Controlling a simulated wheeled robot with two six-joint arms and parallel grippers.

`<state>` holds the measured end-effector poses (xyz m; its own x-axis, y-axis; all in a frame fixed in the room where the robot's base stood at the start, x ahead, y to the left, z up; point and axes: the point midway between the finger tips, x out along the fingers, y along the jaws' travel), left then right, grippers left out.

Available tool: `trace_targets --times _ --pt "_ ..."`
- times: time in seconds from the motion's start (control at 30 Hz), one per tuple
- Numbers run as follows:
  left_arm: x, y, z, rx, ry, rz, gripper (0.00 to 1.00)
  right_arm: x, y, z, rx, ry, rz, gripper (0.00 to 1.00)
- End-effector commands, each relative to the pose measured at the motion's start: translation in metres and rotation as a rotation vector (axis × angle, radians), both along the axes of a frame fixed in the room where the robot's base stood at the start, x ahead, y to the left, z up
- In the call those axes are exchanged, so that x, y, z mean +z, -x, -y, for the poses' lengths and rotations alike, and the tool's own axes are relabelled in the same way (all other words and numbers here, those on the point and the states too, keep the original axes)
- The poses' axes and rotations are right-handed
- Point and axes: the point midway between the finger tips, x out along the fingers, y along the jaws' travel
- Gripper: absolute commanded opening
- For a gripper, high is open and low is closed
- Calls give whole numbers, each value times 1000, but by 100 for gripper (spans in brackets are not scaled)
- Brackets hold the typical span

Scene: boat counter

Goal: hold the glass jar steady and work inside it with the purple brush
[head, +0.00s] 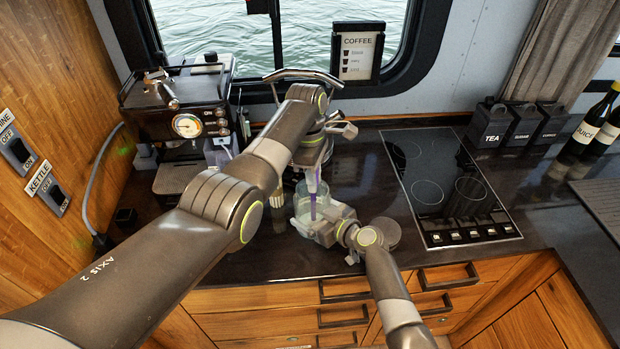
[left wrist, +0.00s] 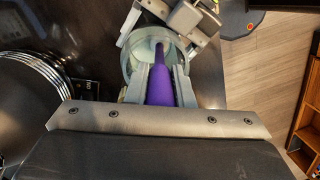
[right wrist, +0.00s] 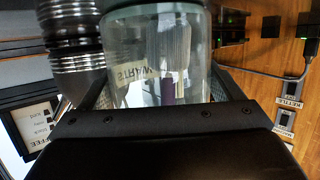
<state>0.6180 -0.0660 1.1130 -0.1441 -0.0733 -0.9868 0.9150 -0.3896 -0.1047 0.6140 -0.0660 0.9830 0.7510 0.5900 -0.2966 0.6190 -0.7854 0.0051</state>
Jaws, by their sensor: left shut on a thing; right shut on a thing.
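The clear glass jar (head: 305,203) stands on the dark counter near its front edge. My right gripper (head: 300,222) is shut on the jar from the front right; the jar fills the middle of the right wrist view (right wrist: 155,50), with a paper label on it. The purple brush (head: 313,195) is upright, its lower part inside the jar. My left gripper (head: 312,160) is above the jar, shut on the brush handle. In the left wrist view the brush (left wrist: 160,85) runs between the fingers into the jar's mouth (left wrist: 130,62).
A coffee machine (head: 185,115) stands at the back left. A black hob (head: 445,185) lies to the right of the jar. Dark canisters (head: 525,125) and bottles (head: 592,125) stand at the far right. The counter's front edge is close to the jar.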

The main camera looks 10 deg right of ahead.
Motion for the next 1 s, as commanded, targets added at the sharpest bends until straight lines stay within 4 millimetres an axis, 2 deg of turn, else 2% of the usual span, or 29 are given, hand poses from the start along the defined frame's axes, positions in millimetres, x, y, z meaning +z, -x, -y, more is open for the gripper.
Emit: trace_targets --times 0.3,0.67,0.87,1.0 --pt "-2 -1 -15 2 0 3 0 2 -1 -2 2 -6 3 65" --pt "-2 -1 -15 3 -3 5 0 2 0 -2 3 -7 2 65" --pt "-1 -2 -7 2 -1 7 0 2 0 -2 3 -8 2 65" --pt "-1 -8 -10 3 -1 8 0 2 0 -2 4 -8 1 65"
